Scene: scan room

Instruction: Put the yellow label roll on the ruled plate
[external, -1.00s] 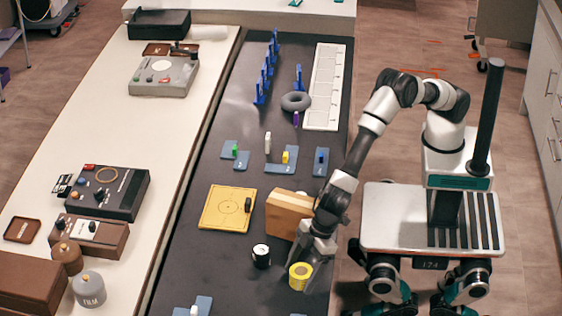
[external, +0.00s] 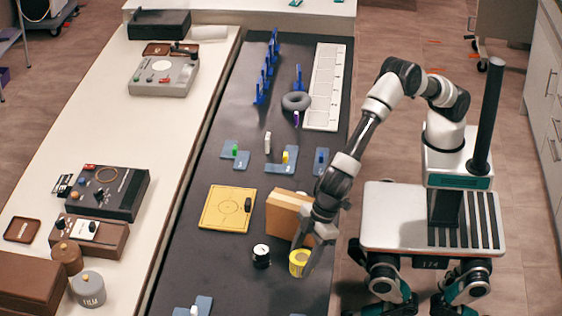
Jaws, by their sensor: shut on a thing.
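The yellow label roll (external: 298,267) is at the near right part of the dark bench top, beside the bench's right edge. My gripper (external: 306,263) is shut on it from the right, and the fingers partly hide its right side. I cannot tell whether the roll touches the bench or hangs just above it. A long white plate (external: 327,88), ruled across into several fields, lies flat at the far right of the bench. A yellow square plate (external: 227,209) with a thin border and a circle lies nearer, left of my gripper.
A wooden block (external: 288,214) stands directly behind my gripper. A black roll with a white top (external: 261,256) stands left of the yellow roll. Blue upright holders (external: 264,85), a grey ring (external: 296,102) and blue pads (external: 281,167) occupy the bench farther back.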

